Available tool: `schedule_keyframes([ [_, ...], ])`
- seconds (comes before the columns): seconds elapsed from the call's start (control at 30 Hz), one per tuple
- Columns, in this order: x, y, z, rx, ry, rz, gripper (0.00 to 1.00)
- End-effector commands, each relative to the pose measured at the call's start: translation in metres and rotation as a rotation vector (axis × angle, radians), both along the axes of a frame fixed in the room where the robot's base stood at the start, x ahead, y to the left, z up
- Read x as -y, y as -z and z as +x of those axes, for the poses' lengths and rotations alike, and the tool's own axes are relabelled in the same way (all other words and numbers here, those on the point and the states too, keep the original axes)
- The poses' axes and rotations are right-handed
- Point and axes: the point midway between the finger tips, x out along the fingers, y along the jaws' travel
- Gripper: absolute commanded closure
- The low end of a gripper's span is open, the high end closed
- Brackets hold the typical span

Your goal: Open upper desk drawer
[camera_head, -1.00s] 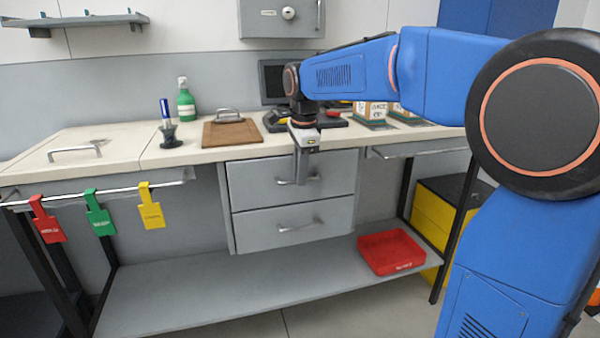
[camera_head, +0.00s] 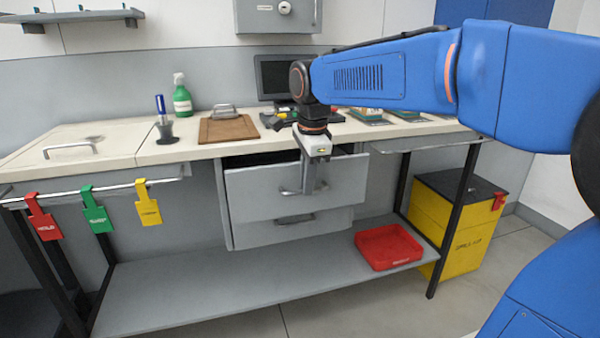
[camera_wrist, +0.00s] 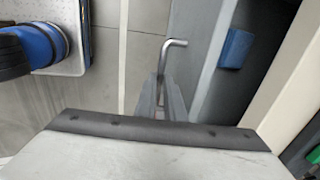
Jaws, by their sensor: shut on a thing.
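The upper desk drawer (camera_head: 255,190) is a grey front under the bench top, standing out from the desk with a dark gap along its top edge. My gripper (camera_head: 308,188) points down in front of it and is shut on the drawer's handle, a metal bar (camera_head: 288,191). In the wrist view the handle (camera_wrist: 172,46) shows between my gripper's fingers (camera_wrist: 162,98). The lower drawer (camera_head: 260,232) is shut, partly hidden below the upper one. A blue object (camera_wrist: 234,48) shows in the wrist view, seemingly inside the open drawer.
Red, green and yellow tags (camera_head: 149,204) hang from a rail at left. A red tray (camera_head: 388,248) sits on the lower shelf. A yellow box (camera_head: 450,228) stands at right. A green bottle (camera_head: 182,98) and a wooden board (camera_head: 228,130) are on the bench.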

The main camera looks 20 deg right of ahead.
Motion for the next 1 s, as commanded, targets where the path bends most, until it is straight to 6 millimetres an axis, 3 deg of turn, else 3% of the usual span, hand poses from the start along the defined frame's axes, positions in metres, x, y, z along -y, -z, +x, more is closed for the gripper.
schedule_keyframes([
  [0.2,0.000,-0.001,-0.063,0.004,-0.002,0.001,1.00],
  [0.5,0.000,-0.001,-0.133,0.003,-0.002,0.001,1.00],
  [0.7,0.000,-0.001,-0.161,0.004,-0.001,0.002,1.00],
  [1.0,0.000,-0.001,-0.177,0.001,0.000,0.001,1.00],
])
